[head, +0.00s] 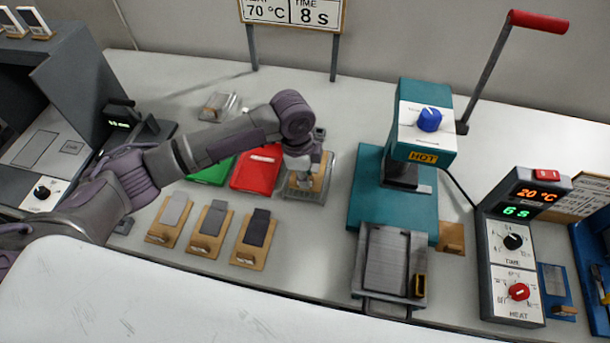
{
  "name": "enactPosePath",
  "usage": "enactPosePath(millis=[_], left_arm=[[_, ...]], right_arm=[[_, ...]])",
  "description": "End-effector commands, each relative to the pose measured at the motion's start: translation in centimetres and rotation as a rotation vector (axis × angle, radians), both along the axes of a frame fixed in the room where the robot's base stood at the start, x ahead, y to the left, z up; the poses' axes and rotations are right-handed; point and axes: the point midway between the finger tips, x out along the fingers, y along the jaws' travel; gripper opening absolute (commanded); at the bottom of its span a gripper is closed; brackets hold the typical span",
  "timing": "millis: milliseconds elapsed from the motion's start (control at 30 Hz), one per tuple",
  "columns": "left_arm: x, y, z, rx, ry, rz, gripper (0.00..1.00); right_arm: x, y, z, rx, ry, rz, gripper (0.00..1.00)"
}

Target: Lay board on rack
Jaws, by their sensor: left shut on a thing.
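My left arm reaches in from the left, and its gripper (306,172) points down over a small wire rack (319,196) at the middle of the bench. The gripper is shut on a small wooden board (298,185), which is at the rack, within its outline. The gripper hides part of the board, and I cannot tell whether the board touches the rack's wires. My right gripper is not in view.
Three wooden boards with grey pieces (212,230) lie in front. Green (212,172) and red (257,168) trays lie left of the rack. A teal press (398,215) marked HOT, with a raised red-handled lever, and a control box (512,250) stand right.

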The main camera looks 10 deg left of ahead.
Motion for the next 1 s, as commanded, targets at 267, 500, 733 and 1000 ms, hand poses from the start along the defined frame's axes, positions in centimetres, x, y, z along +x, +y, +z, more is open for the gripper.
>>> enactPosePath(millis=[267, 500, 733, 1000], left_arm=[[0.0, 0.0, -0.8, -0.001, -0.001, -0.001, 0.00], [0.0, -0.1, -1.0, -0.001, -0.001, -0.001, 0.30], [0.0, 0.0, -1.0, -0.001, -0.001, -0.001, 0.39], [0.1, 0.1, 0.2, -0.002, -0.003, -0.002, 0.39]], right_arm=[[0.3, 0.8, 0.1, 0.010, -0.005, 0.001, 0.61], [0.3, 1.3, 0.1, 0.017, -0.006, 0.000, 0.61], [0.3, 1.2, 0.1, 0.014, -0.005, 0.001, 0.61], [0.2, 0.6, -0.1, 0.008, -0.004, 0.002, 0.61]])
